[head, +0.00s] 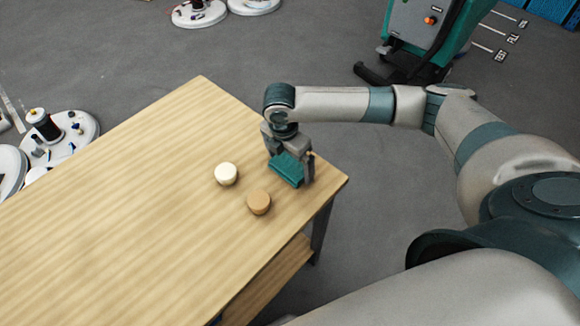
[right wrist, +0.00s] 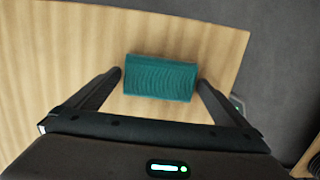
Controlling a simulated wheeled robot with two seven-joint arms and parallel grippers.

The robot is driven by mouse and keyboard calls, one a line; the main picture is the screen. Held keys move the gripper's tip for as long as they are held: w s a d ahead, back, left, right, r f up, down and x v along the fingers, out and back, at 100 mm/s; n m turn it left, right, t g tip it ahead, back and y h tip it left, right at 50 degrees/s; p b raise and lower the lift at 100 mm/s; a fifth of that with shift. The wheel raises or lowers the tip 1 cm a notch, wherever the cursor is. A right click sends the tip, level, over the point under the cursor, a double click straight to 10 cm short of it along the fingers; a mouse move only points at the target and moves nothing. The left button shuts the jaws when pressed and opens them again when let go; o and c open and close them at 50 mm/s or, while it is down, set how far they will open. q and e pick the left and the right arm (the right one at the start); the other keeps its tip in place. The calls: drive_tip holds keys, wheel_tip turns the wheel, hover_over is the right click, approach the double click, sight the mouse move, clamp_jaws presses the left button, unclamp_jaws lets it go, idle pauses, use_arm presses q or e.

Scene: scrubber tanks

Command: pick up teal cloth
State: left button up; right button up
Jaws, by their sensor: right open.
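The teal cloth (head: 287,169) is a folded rectangular block on the wooden table near its right corner. In the right wrist view the cloth (right wrist: 160,76) lies between the two fingertips, with a narrow gap showing on its left side and the right finger close to its edge. My right gripper (head: 290,166) is open over the cloth, fingers pointing down on either side of it. The right gripper (right wrist: 160,80) shows no grip on the cloth. My left gripper is not in view.
A cream round object (head: 226,174) and a tan round object (head: 259,202) stand on the wooden table (head: 150,180) left of and in front of the cloth. The table's right edge is close to my gripper. A teal machine (head: 425,35) stands on the floor behind.

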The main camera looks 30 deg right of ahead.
sight(291, 163)
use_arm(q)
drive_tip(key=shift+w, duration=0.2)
use_arm(e)
drive_tip(key=c, duration=0.9)
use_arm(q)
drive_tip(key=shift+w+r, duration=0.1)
use_arm(e)
drive_tip(key=shift+r, duration=0.8)
wheel_tip(291, 163, up, 3)
drive_tip(key=shift+w+f+b, duration=0.1)
drive_tip(key=shift+f+b, duration=0.1)
drive_tip(key=shift+b, duration=0.4)
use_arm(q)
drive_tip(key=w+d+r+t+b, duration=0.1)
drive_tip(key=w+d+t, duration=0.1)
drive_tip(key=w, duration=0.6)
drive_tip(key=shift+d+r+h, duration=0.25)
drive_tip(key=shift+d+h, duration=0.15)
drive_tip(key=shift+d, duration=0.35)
use_arm(e)
drive_tip(key=s+r, duration=0.2)
drive_tip(key=s, duration=0.2)
drive_tip(key=s+d+r, duration=0.1)
drive_tip(key=s+r, duration=0.1)
drive_tip(key=s, duration=0.1)
drive_tip(key=s+d+r, duration=0.1)
drive_tip(key=s+r, duration=0.1)
drive_tip(key=s, duration=0.2)
drive_tip(key=shift+s+r, duration=0.35)
drive_tip(key=shift+r, duration=0.05)
